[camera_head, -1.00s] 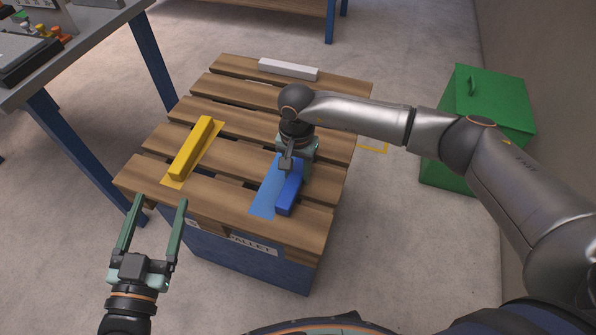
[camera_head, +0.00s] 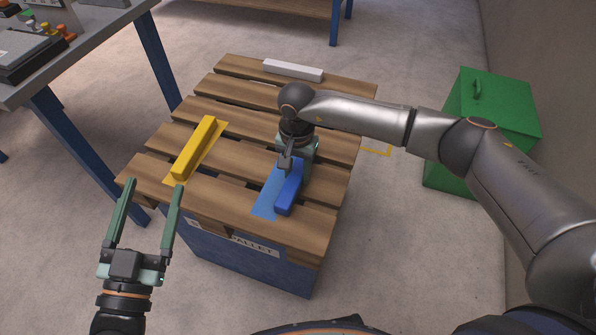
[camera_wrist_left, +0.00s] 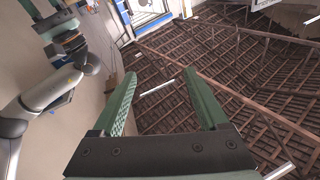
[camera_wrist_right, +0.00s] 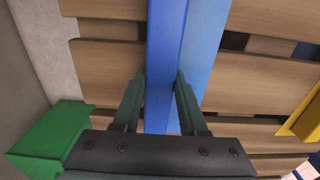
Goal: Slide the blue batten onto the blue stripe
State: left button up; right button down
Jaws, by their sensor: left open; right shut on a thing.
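The blue batten (camera_head: 288,195) lies on the pallet's near slats, along the right side of the flat blue stripe (camera_head: 266,198). A strip of bare blue shows to its left; whether the batten's right side overhangs the stripe is hidden. My right gripper (camera_head: 289,165) points down and is shut on the batten. In the right wrist view its fingers (camera_wrist_right: 158,95) straddle the batten (camera_wrist_right: 163,50), with the stripe (camera_wrist_right: 204,50) showing on the right. My left gripper (camera_head: 150,187) is open and empty, in front of the pallet's left near corner; it also shows in the left wrist view (camera_wrist_left: 160,85).
A yellow batten (camera_head: 194,150) lies on a yellow stripe to the left on the wooden pallet (camera_head: 225,190). A white batten (camera_head: 293,70) lies at the far edge. A green box (camera_head: 490,120) stands right, a workbench (camera_head: 90,60) left.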

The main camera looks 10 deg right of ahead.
aim_at(282, 176)
jog(key=shift+w+a+b, duration=0.2)
jog(key=shift+a+b, duration=0.1)
jog(key=shift+w+a+b, duration=0.2)
jog(key=shift+a+b, duration=0.1)
jog(key=shift+w+a+b, duration=0.35)
jog(key=shift+a+b, duration=0.15)
jog(key=shift+b, duration=0.1)
pick_arm(q)
jog(key=s+r+m+t+h, duration=0.1)
jog(key=s+r+m+h, duration=0.2)
jog(key=r, duration=0.3)
jog(key=s+d+r+m+t+h+b, duration=0.1)
jog(key=s+r+m+t+h, duration=0.1)
jog(key=s+r+m+h, duration=0.2)
jog(key=shift+d+r+h, duration=0.25)
jog(key=shift+r+h, duration=0.65)
jog(key=shift+r, duration=0.3)
pick_arm(e)
jog(key=shift+w+a, duration=0.35)
jog(key=shift+a, duration=0.15)
jog(key=shift+c, duration=1.8)
grip_release()
